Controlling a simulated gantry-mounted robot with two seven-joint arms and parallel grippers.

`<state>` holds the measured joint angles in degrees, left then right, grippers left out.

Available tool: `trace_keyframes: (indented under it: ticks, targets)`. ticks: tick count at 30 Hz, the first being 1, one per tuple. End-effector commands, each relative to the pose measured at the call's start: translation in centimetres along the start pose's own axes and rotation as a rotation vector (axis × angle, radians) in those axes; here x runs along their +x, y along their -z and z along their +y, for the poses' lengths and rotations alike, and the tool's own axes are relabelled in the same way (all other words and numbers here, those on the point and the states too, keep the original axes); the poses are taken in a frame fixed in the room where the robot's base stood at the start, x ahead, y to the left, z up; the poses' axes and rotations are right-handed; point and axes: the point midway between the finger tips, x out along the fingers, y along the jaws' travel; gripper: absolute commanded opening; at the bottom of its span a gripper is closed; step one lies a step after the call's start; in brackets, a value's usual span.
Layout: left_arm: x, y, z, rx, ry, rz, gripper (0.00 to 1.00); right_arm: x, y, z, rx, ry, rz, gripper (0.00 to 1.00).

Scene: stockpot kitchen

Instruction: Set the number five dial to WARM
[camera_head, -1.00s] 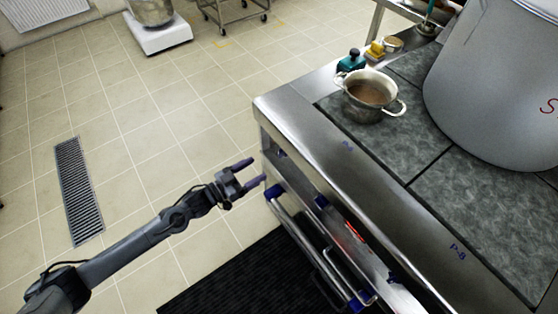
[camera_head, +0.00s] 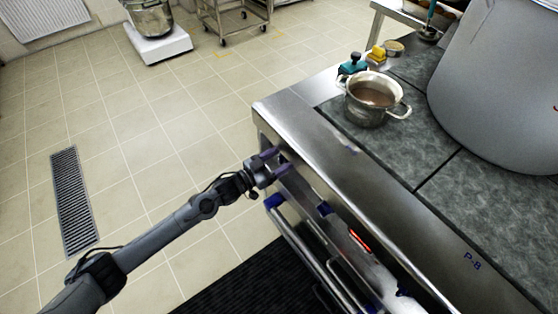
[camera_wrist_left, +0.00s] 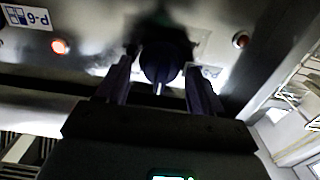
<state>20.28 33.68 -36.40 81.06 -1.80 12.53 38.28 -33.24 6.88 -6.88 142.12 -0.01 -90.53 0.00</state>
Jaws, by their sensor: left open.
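A dark round dial (camera_wrist_left: 160,62) with a pale pointer mark shows on the stove's front panel in the left wrist view. Its number and the WARM marking are not readable. My left gripper (camera_wrist_left: 160,88) is open, with one finger on each side of the dial; I cannot tell if they touch it. In the head view my left gripper (camera_head: 276,162) is at the far-left end of the front panel and hides that dial. My right gripper is not in view.
A lit orange-red lamp (camera_wrist_left: 59,46) and a dimmer lamp (camera_wrist_left: 240,39) flank the dial. Oven handles (camera_head: 318,262) run below the panel. A small pot (camera_head: 366,112) and a large stockpot (camera_head: 490,95) stand on the stove top.

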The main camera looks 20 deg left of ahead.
Motion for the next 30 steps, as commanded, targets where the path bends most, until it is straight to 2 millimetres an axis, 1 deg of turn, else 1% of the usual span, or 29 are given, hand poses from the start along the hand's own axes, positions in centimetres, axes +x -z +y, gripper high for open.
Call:
trace_keyframes:
  ticks: [7, 15, 18, 25, 30]
  targets:
    - [0.03, -0.01, 0.0, 0.0, 0.0, 0.0, 0.67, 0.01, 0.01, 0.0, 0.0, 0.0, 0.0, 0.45]
    - [0.0, -0.01, 0.0, 0.0, 0.0, 0.0, 0.26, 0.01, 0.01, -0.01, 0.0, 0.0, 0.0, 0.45]
    - [0.0, -0.02, 0.0, 0.0, 0.0, 0.0, 0.13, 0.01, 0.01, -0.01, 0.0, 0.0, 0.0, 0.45]
    - [0.0, 0.03, 0.02, 0.02, 0.0, 0.0, 0.13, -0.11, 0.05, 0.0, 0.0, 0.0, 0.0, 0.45]
    - [0.0, 0.1, 0.07, 0.082, -0.001, 0.0, 0.13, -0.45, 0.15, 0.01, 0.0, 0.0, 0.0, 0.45]
